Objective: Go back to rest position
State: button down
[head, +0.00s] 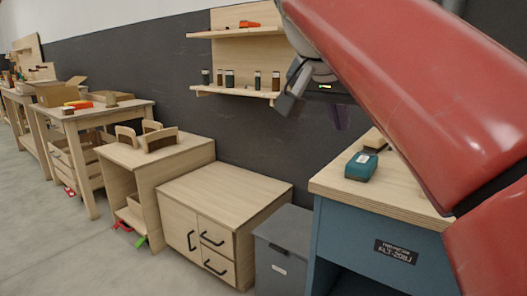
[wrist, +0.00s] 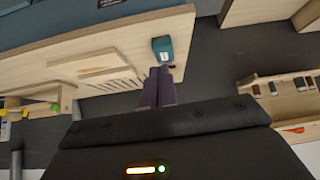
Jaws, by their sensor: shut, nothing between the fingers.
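My gripper (head: 338,117) hangs below my red arm in the head view, in the air in front of the dark wall. In the wrist view its two purple fingers (wrist: 158,86) lie side by side, closed with nothing held. In the head view it is above and left of a teal box-like tool (head: 361,166) on the workbench top (head: 410,190). In the wrist view the teal tool (wrist: 163,48) appears just beyond the fingertips, with no clear contact. My arm covers part of the bench.
A wall shelf (head: 238,92) with several small jars is left of my gripper. A low wooden cabinet (head: 225,190), a grey bin (head: 283,250) and more wooden tables stand along the wall.

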jog(key=s+d+f+n+y, duration=0.1)
jog(key=s+f, duration=0.3)
jog(key=f, duration=0.7)
jog(key=s+d+f+n+y, duration=0.1)
jog(key=s+f, duration=0.4)
jog(key=f, duration=0.6)
jog(key=s+d+f+n+y, duration=0.2)
jog(key=s+f+n, duration=0.2)
jog(key=f, duration=0.7)
jog(key=shift+s+n+g, duration=0.3)
jog(key=shift+s+g, duration=0.1)
jog(key=shift+s, duration=0.3)
